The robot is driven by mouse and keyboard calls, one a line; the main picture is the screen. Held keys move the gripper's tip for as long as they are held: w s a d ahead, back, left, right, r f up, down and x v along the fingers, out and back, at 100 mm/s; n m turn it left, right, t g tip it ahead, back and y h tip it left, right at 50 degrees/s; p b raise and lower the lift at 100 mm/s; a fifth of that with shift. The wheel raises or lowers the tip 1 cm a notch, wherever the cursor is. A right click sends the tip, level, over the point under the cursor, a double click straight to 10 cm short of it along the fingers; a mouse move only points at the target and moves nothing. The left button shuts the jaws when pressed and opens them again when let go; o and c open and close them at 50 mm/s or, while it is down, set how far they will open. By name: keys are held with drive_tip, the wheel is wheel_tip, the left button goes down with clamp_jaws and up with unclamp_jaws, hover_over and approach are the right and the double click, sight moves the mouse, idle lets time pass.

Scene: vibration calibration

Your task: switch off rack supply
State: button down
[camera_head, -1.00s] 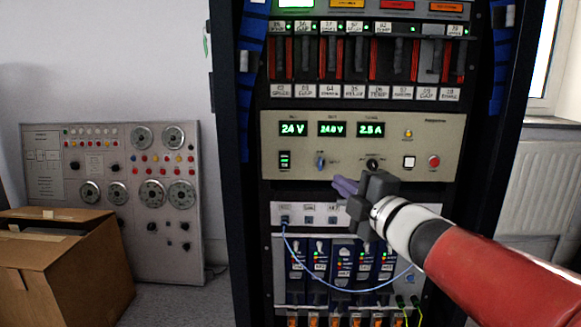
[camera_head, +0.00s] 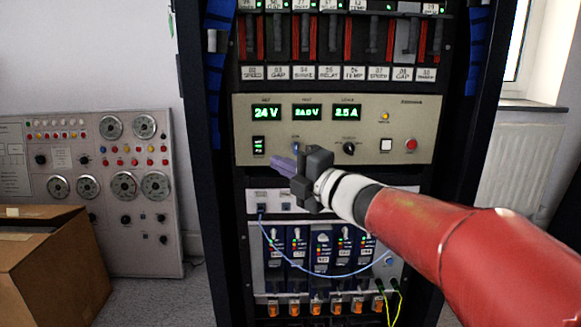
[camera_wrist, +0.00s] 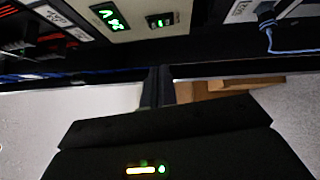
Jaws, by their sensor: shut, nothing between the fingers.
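The rack supply is a beige panel (camera_head: 372,115) in the black rack, with green displays reading 24 V, about 24.0 V and 2.5 A. A black rocker switch (camera_head: 258,146) with green lit marks is at its lower left; it also shows in the wrist view (camera_wrist: 160,21). A blue knob (camera_head: 296,146), black knob (camera_head: 349,149), white button (camera_head: 386,146) and red button (camera_head: 411,145) sit to its right. My gripper (camera_head: 276,163) is shut and empty, its purple-grey fingertips just below and right of the rocker. In the wrist view the dark fingers (camera_wrist: 157,88) point toward the rack; contact cannot be told.
Labelled card modules (camera_head: 340,73) sit above the supply. Below it are a white socket strip (camera_head: 284,204) with a blue cable (camera_head: 330,275) and blue modules (camera_head: 320,248). A cardboard box (camera_head: 50,262) and a grey dial panel (camera_head: 120,240) stand left of the rack.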

sight(259, 146)
drive_tip(key=x, duration=0.2)
drive_tip(key=d+x, duration=0.1)
drive_tip(key=x, duration=0.2)
drive_tip(key=w+x, duration=0.1)
drive_tip(key=x, duration=0.1)
drive_tip(key=shift+w+r+p, duration=0.1)
drive_tip(key=shift+w+p, duration=0.2)
drive_tip(key=shift+w, duration=0.7)
drive_tip(key=shift+r, duration=0.15)
